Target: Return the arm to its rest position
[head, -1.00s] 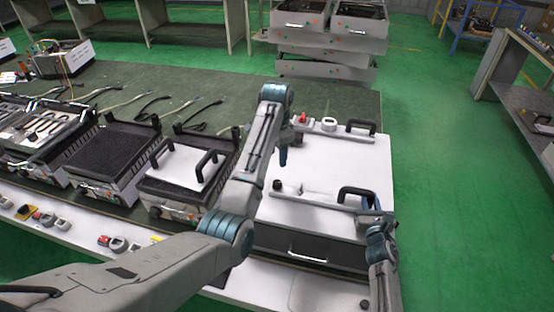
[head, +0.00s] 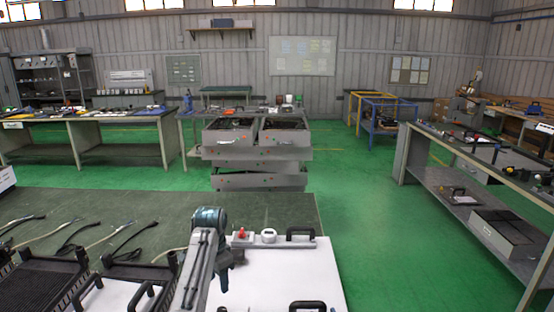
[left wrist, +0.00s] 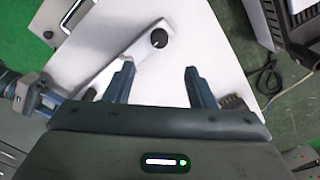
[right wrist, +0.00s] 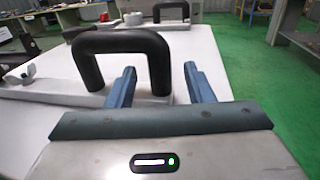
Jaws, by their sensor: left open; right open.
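My left arm rises from the bottom of the head view, with its gripper (head: 222,272) pointing down over the white lid (head: 275,275). In the left wrist view the left gripper (left wrist: 159,78) is open and empty above a white surface, near a black knob (left wrist: 159,38) on a light bar. In the right wrist view my right gripper (right wrist: 158,78) is open, just in front of a black handle (right wrist: 120,45). One leg of the handle shows between its fingers; I cannot tell if they touch. The right arm is out of the head view.
A red button (head: 241,234), a white round gauge (head: 268,236) and a black handle (head: 301,233) sit at the lid's far edge. Black grill units (head: 50,285) and loose cables stand to the left. Drawer units (head: 258,150) are beyond.

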